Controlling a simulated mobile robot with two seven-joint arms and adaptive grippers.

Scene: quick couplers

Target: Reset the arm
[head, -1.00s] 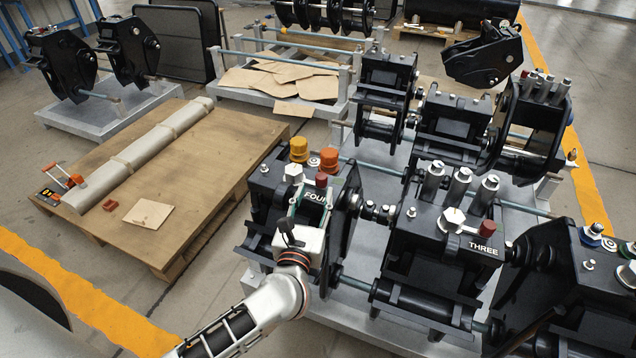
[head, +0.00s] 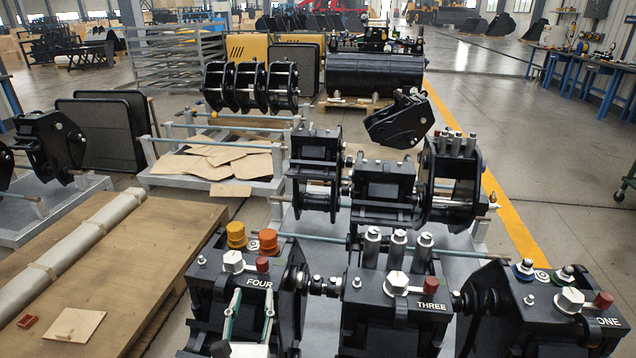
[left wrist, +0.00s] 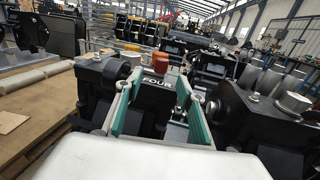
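The black coupler block marked FOUR (head: 257,283) stands at the front, with a white knob (head: 233,262), a red knob (head: 262,264) and yellow and orange caps on top. My left gripper (head: 251,302) is in front of this block, its two teal-lined fingers spread apart. In the left wrist view the open fingers (left wrist: 158,105) frame the FOUR label (left wrist: 158,82), with nothing held between them. Whether a finger touches the block is unclear. The block marked THREE (head: 432,306) is to the right, and the block marked ONE (head: 608,321) is farther right. My right gripper is not in view.
A wooden pallet (head: 150,245) with a long wrapped roll lies at the left. More black couplers (head: 380,190) stand on the rack behind. A yellow floor line (head: 515,225) and open floor lie to the right.

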